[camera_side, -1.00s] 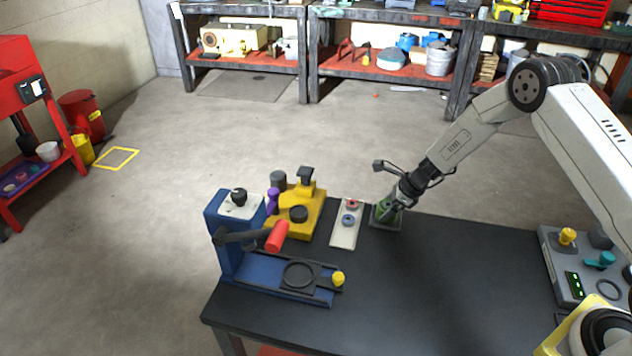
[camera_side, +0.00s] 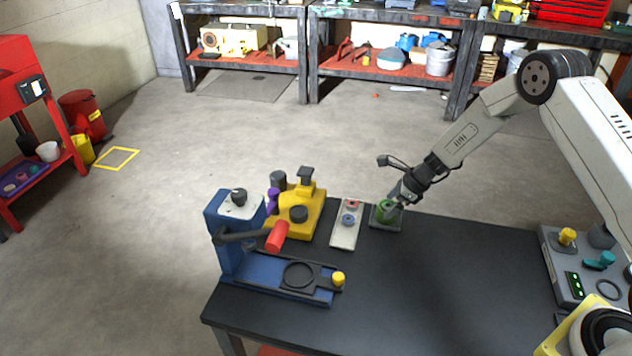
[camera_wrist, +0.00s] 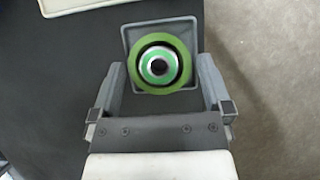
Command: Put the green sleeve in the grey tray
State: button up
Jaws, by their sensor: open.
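The green sleeve (camera_side: 384,211) stands in the small grey tray (camera_side: 377,226) at the table's far edge. In the wrist view the sleeve (camera_wrist: 160,64) shows from its end as a green ring with a dark centre, inside the square rim of the tray (camera_wrist: 133,30). My gripper (camera_side: 394,204) is just above and to the right of the sleeve in the side view. In the wrist view its two fingers (camera_wrist: 162,82) are spread, one on each side of the sleeve, with gaps between. Nothing is held.
A pale plate (camera_side: 344,236) with a red and a blue-grey ring lies left of the tray. A yellow fixture (camera_side: 312,214) and a blue press (camera_side: 240,262) with a red-ended lever stand further left. The dark table (camera_side: 440,280) is clear in front and right.

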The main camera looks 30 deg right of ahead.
jog(key=v, duration=1)
jog(key=shift+r, duration=0.1)
dwell(0.5)
jog(key=s+a+r+n+h, duration=0.1)
jog(key=s+a+r+n, duration=0.1)
jog(key=s+n, duration=0.5)
jog(key=s+a+r+n+g+h, duration=0.1)
jog(key=s+a+r+n, duration=0.2)
jog(key=s+n, duration=0.4)
jog(key=s+a+r+n+h, duration=0.2)
jog(key=s+n, duration=0.5)
jog(key=n, duration=0.6)
jog(key=shift+s+a+r+g, duration=0.25)
jog(key=shift+a+r, duration=0.35)
jog(key=shift+a, duration=0.8)
jog(key=shift+w, duration=0.1)
